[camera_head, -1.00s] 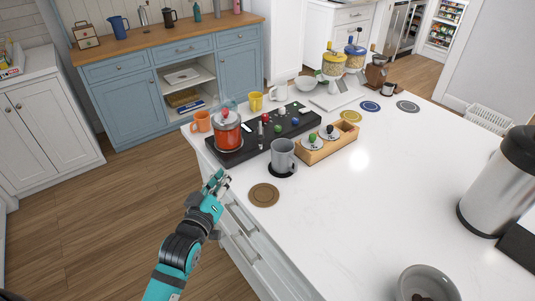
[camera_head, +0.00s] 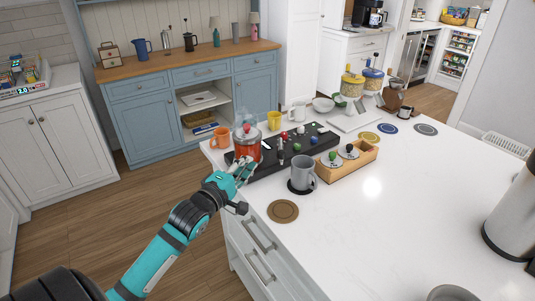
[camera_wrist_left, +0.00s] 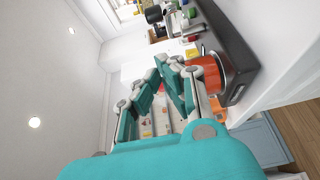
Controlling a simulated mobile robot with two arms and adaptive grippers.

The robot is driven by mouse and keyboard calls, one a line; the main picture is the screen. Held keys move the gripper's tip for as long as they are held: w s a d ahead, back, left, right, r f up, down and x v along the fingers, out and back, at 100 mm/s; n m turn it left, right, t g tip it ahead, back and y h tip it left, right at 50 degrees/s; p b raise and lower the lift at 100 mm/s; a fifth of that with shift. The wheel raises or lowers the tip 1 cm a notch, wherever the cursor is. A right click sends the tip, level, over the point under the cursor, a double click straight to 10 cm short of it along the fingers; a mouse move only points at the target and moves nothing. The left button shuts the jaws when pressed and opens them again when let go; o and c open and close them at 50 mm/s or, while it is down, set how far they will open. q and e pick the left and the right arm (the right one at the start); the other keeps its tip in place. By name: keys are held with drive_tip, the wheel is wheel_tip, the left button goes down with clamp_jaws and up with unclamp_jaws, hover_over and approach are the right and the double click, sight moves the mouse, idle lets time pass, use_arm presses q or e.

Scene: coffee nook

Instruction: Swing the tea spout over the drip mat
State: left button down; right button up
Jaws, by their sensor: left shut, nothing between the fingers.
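The black tea station (camera_head: 262,170) lies on the white counter with a red glass pot (camera_head: 247,150) at its left end. A slim metal upright (camera_head: 281,151) stands on its front edge and looks like the tea spout; its outlet is too small to make out. My left gripper (camera_head: 243,170) is shut and empty, just in front of the pot. In the left wrist view, the pot (camera_wrist_left: 209,75) shows beside the fingers (camera_wrist_left: 170,88). My right gripper is out of view.
A brown coaster (camera_head: 283,211) lies near the counter edge. The white counter on the right is mostly clear.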

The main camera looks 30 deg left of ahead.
use_arm(q)
drive_tip(key=w+d+p, duration=0.1)
drive_tip(key=w+d, duration=0.1)
drive_tip(key=w, duration=0.4)
drive_tip(key=shift+d+p, duration=0.2)
drive_tip(key=shift+p, duration=0.1)
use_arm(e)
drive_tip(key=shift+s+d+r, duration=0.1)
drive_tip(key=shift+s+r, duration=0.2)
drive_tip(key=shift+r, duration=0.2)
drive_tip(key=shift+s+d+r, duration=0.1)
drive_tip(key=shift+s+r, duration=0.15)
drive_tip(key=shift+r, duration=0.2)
use_arm(q)
drive_tip(key=shift+w, duration=0.1)
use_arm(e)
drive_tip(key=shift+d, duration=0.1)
